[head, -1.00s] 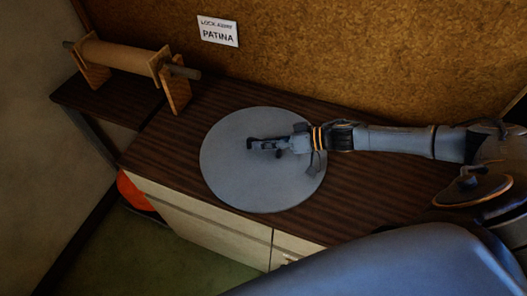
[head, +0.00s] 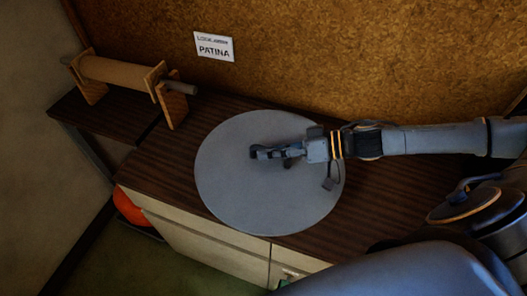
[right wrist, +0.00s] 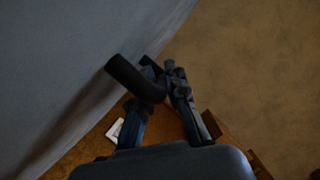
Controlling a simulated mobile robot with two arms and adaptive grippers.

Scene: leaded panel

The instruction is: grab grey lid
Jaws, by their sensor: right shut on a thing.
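The grey lid (head: 235,205) is a large flat round disc above the dark wooden cabinet top in the head view. It fills the left of the right wrist view as a grey surface (right wrist: 60,60). My right gripper (head: 262,152) comes in from the right over the middle of the lid. In the right wrist view my right gripper (right wrist: 160,85) is shut on the lid's dark curved handle (right wrist: 135,80), beside the lid's face. My left gripper is not in view.
The dark striped cabinet top (head: 165,160) has free room left of the lid. A roller on a wooden stand (head: 120,72) is at the back left. A PATINA sign (head: 213,46) hangs on the brown wall. An orange thing (head: 128,206) is beside the cabinet.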

